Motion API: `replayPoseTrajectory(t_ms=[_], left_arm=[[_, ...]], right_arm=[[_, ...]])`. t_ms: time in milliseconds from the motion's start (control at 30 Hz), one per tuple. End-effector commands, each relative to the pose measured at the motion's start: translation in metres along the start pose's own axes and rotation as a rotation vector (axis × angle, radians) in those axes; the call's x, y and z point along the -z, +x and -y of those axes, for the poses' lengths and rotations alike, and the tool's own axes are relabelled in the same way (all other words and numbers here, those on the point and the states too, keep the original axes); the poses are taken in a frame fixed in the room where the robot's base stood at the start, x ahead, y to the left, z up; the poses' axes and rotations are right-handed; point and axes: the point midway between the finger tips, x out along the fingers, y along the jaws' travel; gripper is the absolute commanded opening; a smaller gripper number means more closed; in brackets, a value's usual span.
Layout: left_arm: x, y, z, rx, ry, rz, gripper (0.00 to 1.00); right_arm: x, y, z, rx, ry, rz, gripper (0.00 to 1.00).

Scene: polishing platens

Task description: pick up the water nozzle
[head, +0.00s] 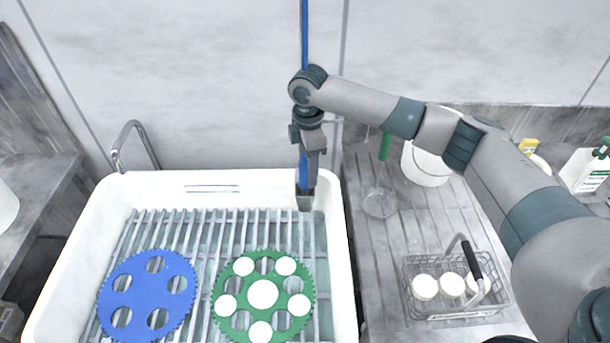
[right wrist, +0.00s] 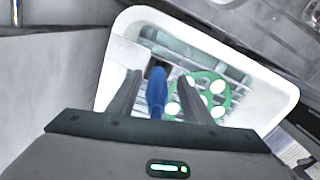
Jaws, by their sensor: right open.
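The water nozzle (head: 303,172) is blue with a grey block at its lower end. It hangs upright on a blue hose (head: 304,35) over the back right part of the white basin (head: 240,180). My right gripper (head: 312,178) points down beside it and partly hides it. In the right wrist view the blue nozzle (right wrist: 157,92) lies between the two spread fingers of my right gripper (right wrist: 160,92), with a gap on each side. The fingers are open and hold nothing. My left gripper is not in view.
A blue platen (head: 140,275) and a green platen with white discs (head: 241,292) lie on the basin's rack. To the right stand a wire basket with white pucks (head: 458,312), a white bucket (head: 428,168) and a green-handled tool (head: 384,148). A metal faucet (head: 118,152) stands behind left.

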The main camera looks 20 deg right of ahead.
Motion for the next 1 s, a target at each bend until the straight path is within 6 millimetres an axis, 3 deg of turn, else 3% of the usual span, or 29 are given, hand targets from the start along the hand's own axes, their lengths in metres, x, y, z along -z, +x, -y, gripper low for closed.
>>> replayPoseTrajectory(t_ms=[367, 733, 1000], left_arm=[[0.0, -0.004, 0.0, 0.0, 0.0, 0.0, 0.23], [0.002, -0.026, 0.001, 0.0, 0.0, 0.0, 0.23], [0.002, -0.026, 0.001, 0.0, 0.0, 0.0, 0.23]], right_arm=[[0.001, 0.004, 0.0, 0.002, 0.0, 0.001, 0.45], [0.007, 0.045, -0.003, 0.003, 0.0, 0.0, 0.45], [0.006, 0.052, -0.003, 0.001, -0.001, 0.001, 0.45]])
